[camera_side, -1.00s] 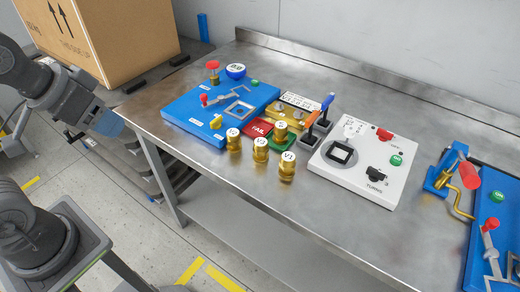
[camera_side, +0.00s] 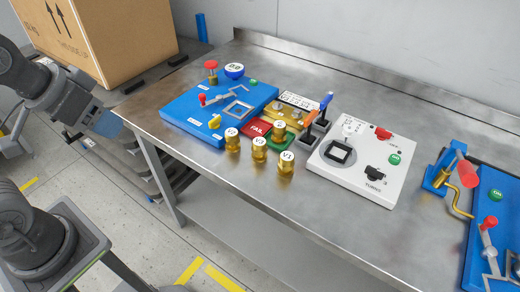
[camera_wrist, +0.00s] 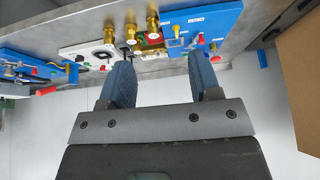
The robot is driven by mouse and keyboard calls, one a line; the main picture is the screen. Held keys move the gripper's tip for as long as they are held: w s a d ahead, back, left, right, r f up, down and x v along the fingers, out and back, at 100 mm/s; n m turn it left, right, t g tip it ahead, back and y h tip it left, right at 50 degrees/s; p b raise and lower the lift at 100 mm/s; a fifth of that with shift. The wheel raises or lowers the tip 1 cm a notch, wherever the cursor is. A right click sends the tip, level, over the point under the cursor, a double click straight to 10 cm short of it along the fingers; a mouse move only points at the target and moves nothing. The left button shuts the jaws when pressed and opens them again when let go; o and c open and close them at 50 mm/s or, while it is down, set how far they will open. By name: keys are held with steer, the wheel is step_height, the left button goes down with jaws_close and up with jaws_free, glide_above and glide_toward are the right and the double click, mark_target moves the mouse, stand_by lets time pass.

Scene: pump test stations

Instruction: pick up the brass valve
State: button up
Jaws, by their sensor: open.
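Several brass valves with white lettered caps stand upright on the steel bench. In the side view, three form a front row: one marked V1 (camera_side: 286,163) at the right, a middle one (camera_side: 259,150) and a left one (camera_side: 232,140). Another brass valve (camera_side: 280,130) stands behind them on a green pad. In the wrist view, brass valves (camera_wrist: 153,24) show at the top, beyond the fingers. My gripper (camera_wrist: 160,60) has its blue fingers apart with nothing between them. In the side view, my gripper (camera_side: 108,122) hangs off the bench's left end, well away from the valves.
A blue station (camera_side: 185,108) stands left of the valves, a white panel (camera_side: 372,191) right of them. A red FAIL pad (camera_side: 254,128) lies behind the front row. A cardboard box (camera_side: 105,40) stands at the back left. The bench front (camera_side: 330,220) is clear.

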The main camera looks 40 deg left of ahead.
steer(key=m+g+y, duration=0.1)
steer(key=m+g, duration=0.4)
steer(key=m, duration=1.5)
glide_above(259, 150)
steer(key=w, duration=0.2)
step_height(259, 150, down, 11)
steer(key=f, duration=0.8)
steer(key=shift+a+f, duration=0.15)
steer(key=shift+a, duration=0.2)
steer(key=shift+s+a+f, duration=0.1)
steer(key=shift+a+f, duration=0.05)
steer(key=shift+f, duration=1.15)
steer(key=shift+s+a+f, duration=0.1)
steer(key=shift+f, duration=1.2)
steer(key=shift+c, duration=0.4)
